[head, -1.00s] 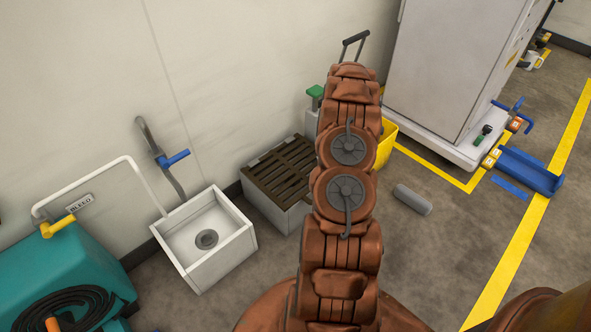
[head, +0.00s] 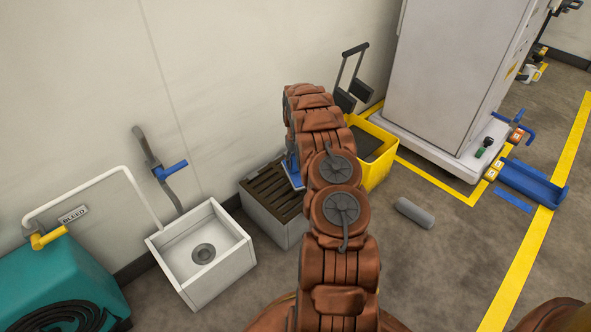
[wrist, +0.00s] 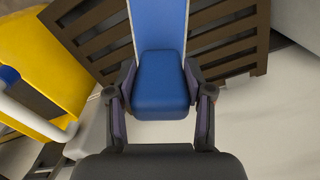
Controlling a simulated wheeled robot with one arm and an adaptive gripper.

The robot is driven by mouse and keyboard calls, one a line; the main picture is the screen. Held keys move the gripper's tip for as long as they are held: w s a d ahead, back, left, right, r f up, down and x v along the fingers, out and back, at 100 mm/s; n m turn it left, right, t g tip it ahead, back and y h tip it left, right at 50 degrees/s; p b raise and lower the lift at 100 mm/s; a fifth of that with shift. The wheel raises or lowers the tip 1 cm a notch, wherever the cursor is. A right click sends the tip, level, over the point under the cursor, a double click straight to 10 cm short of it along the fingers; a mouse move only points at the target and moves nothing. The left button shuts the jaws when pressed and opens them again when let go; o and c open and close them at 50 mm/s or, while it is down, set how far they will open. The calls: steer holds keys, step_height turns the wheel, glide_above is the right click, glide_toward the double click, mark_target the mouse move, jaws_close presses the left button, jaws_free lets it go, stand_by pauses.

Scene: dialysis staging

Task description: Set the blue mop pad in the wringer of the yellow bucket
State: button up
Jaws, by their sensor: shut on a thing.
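The blue mop pad (wrist: 162,85) is held between the two fingers of my gripper (wrist: 161,78) in the wrist view. It is over the brown slatted grate, and its far end runs out of the top of that view. In the head view only a blue sliver of the pad (head: 292,170) shows left of my arm, and my gripper is hidden. The yellow bucket (head: 380,172) stands right of my arm; its yellow side also shows at the left of the wrist view (wrist: 62,48). A dark wringer part (head: 362,140) shows inside it, partly hidden by my arm.
The slatted grate (head: 268,187) tops a pale box beside a white sink basin (head: 182,276). A tall grey cabinet (head: 440,70) stands behind.

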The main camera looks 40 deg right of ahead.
mark_target(296, 172)
steer(key=shift+a+f+b, duration=0.1)
steer(key=shift+f+b, duration=0.5)
steer(key=shift+f, duration=1.2)
steer(key=shift+f, duration=0.1)
steer(key=o, duration=1)
